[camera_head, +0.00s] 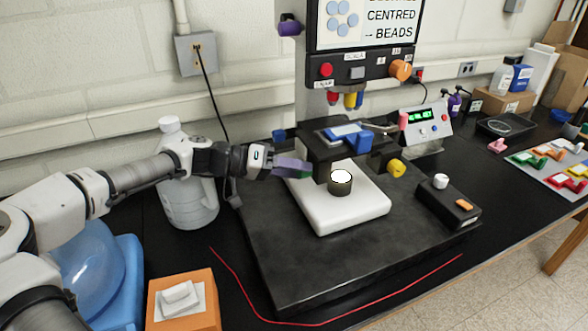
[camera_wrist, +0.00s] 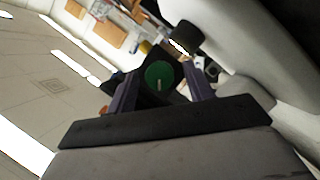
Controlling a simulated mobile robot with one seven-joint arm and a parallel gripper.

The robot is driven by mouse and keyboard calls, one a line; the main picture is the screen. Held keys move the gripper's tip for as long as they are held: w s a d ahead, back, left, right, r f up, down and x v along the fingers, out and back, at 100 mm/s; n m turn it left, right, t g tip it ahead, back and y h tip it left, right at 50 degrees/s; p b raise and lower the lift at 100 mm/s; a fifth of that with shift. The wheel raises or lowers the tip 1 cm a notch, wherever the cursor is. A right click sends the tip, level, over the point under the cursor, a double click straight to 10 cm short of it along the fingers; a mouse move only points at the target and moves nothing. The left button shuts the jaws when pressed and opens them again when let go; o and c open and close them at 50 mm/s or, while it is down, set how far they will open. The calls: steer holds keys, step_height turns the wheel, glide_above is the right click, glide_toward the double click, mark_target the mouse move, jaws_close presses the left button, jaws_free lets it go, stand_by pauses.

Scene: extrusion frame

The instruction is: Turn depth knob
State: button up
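A round green knob (camera_wrist: 160,75) with a white pointer line faces the wrist camera. In the head view only a sliver of green shows at the left side of the microscope-like machine (camera_head: 315,150), mostly hidden by my fingers. My gripper (camera_head: 291,168) has purple fingers and reaches in from the left at the knob's height. In the wrist view my gripper (camera_wrist: 160,88) is open, with one finger on each side of the knob and a dark gap beside it. I see no label naming the depth knob.
The machine stands on a black slab (camera_head: 300,270) with a white block (camera_head: 345,215). Other knobs are yellow (camera_head: 397,168), blue (camera_head: 278,135), orange (camera_head: 401,70) and purple (camera_head: 290,26). A small control box (camera_head: 448,205) sits at right.

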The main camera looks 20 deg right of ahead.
steer(key=b+v, duration=0.2)
steer(key=v, duration=0.5)
steer(key=shift+a+b, duration=0.3)
